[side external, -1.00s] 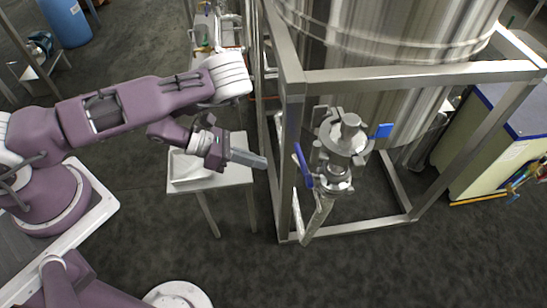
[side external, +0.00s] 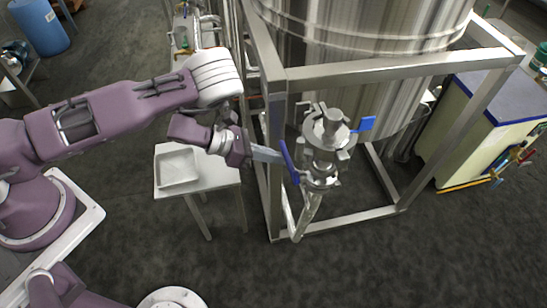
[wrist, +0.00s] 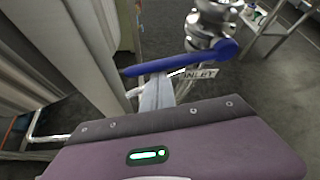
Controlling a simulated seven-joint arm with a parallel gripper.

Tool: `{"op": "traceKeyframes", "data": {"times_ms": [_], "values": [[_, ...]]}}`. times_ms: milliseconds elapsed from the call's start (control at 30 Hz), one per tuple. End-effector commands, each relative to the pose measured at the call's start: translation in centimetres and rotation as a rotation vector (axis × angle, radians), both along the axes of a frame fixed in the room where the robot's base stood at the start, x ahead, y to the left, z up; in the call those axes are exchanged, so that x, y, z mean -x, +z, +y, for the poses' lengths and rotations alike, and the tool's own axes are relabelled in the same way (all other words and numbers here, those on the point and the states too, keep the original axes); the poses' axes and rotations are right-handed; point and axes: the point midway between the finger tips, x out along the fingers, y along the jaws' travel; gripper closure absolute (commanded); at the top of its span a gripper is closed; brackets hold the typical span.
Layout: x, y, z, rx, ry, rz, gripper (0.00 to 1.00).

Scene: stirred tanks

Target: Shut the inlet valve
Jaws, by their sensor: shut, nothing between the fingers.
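The inlet valve's blue lever handle (side external: 289,162) is on the steel pipework below the tank, on the left side of the fitting. In the wrist view the blue handle (wrist: 180,60) lies across the picture, with its round hub at the right. A tag reading "INLET" (wrist: 199,72) hangs just below it. My gripper (side external: 281,157) is shut with nothing between its fingers. Its fingertips are at the handle, touching or very close to it. In the wrist view the fingers (wrist: 157,92) reach up to the handle's near side, and their tips are partly hidden by it.
The steel frame (side external: 275,160) around the tank (side external: 350,60) has a post close to my gripper. A second blue handle (side external: 367,124) is at the fitting's right. A small table with a white tray (side external: 177,166) stands below my arm. A cabinet (side external: 490,130) is at the right.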

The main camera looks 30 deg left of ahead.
Motion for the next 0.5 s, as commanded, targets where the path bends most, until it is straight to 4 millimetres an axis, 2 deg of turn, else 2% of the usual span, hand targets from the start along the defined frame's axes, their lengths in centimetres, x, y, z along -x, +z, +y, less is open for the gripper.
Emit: {"op": "traceKeyframes", "data": {"times_ms": [133, 300, 500], "values": [[-0.1, 0.5, 0.1, 0.001, 0.000, -0.001, 1.00], [-0.4, 2.4, 0.4, 0.001, 0.002, -0.003, 1.00], [-0.4, 2.5, 0.4, 0.002, 0.000, -0.003, 1.00]]}}
